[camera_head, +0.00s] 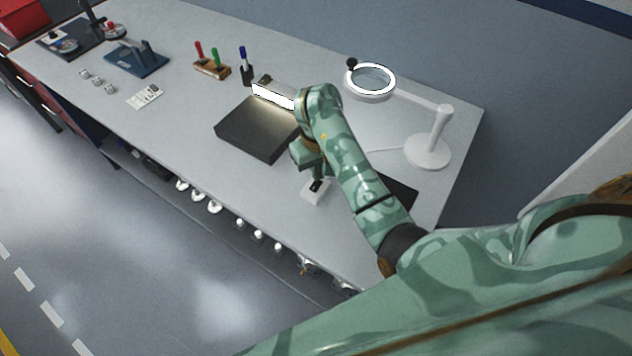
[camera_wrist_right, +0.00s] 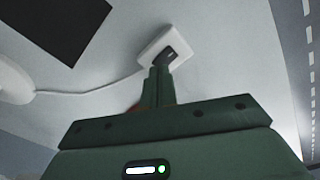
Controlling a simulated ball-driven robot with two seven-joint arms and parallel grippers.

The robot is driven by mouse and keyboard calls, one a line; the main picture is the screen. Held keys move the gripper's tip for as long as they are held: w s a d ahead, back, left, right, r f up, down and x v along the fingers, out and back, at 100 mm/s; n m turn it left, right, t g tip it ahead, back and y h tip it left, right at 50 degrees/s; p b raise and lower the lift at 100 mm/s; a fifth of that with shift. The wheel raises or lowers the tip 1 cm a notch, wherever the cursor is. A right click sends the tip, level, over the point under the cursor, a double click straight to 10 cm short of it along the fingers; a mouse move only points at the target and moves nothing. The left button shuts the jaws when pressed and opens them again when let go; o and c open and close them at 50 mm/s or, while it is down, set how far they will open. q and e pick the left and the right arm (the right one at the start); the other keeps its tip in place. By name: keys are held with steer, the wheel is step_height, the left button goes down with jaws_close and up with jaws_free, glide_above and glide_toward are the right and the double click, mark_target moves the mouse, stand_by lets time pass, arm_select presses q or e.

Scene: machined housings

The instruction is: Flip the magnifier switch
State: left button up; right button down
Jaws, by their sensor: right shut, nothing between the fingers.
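The magnifier (camera_head: 370,80) is a white ring lens on an arm with a round base (camera_head: 427,152), at the right end of the bench. Its ring looks bright white. The switch is a small white box with a black rocker (camera_head: 315,191), near the bench's front edge; it also shows in the right wrist view (camera_wrist_right: 178,36), with a white cable running to the base. My right gripper (camera_head: 314,178) is shut and empty, its fingertips right at the rocker in the right wrist view; I cannot tell whether they touch. My left gripper is not in view.
A dark plate (camera_head: 250,135) with a lit bar lies left of my right arm. A dark mat (camera_head: 400,192) lies partly behind the arm. Screwdriver-like tools in a wooden holder (camera_head: 211,69) and a blue fixture (camera_head: 138,61) stand farther left. Bench between is mostly clear.

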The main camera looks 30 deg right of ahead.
steer(key=shift+f+b, duration=0.85)
steer(key=shift+f, duration=0.1)
stand_by(0.8)
steer(key=shift+r, duration=0.1)
step_height(320, 180, up, 7)
steer(key=p, duration=0.5)
steer(key=shift+p, duration=0.4)
